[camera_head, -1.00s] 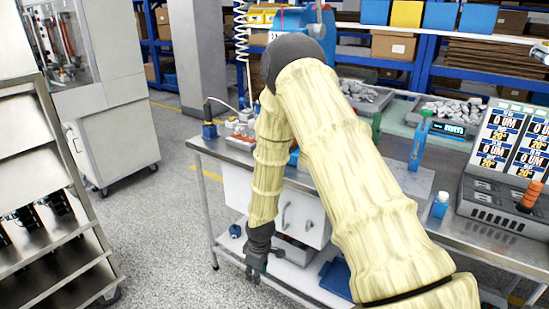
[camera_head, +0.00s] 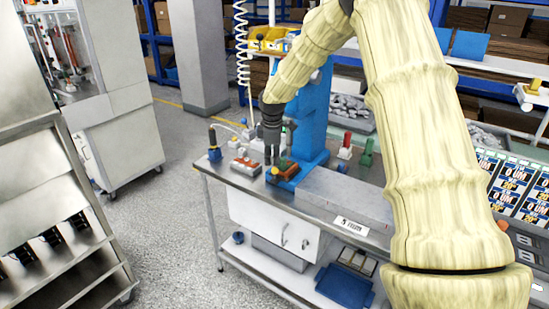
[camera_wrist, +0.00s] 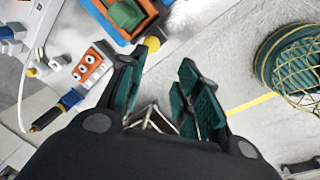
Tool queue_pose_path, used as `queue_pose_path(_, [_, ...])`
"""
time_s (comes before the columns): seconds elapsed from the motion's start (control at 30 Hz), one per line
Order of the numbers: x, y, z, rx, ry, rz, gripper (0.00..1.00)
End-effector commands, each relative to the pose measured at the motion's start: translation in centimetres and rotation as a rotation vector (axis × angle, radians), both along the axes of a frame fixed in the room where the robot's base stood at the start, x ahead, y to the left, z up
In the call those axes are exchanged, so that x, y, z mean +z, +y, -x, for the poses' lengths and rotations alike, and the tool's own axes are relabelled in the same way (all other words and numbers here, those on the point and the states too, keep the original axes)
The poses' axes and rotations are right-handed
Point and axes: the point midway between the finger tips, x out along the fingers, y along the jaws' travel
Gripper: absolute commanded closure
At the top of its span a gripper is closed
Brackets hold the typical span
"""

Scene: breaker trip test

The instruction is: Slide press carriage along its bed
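The press (camera_head: 312,118) is a tall blue frame on the steel bench. At its foot is the carriage (camera_head: 286,174), a low blue piece with an orange insert and a green part on it. The wrist view shows the carriage (camera_wrist: 103,14) at the top edge, partly cut off, with a yellow knob (camera_wrist: 152,43) at its near corner. My gripper (camera_head: 272,160) points down just left of the press, close to the carriage. In the wrist view my gripper (camera_wrist: 160,75) is open with nothing between its fingers; the knob is near the left finger. The bed under the carriage is not clearly seen.
An orange socket block (camera_wrist: 92,66) and a blue-black tool (camera_wrist: 56,109) lie beside the carriage. Red (camera_head: 346,144) and green (camera_head: 367,153) fixtures stand right of the press. A green netted bin (camera_wrist: 294,62) is at right in the wrist view. The floor left of the bench is clear.

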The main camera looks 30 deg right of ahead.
Motion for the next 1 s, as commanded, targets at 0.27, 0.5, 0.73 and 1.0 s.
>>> queue_pose_path(0.27, [2.6, -1.3, -0.4, 0.020, 0.003, 0.015, 0.67])
queue_pose_path(0.5, [0.1, -1.6, -0.8, 0.018, 0.004, 0.015, 0.67])
queue_pose_path(0.73, [-2.9, -2.0, -1.3, 0.018, 0.003, 0.015, 0.67])
queue_pose_path(1.0, [-5.9, -2.2, -1.8, 0.019, 0.003, 0.015, 0.67])
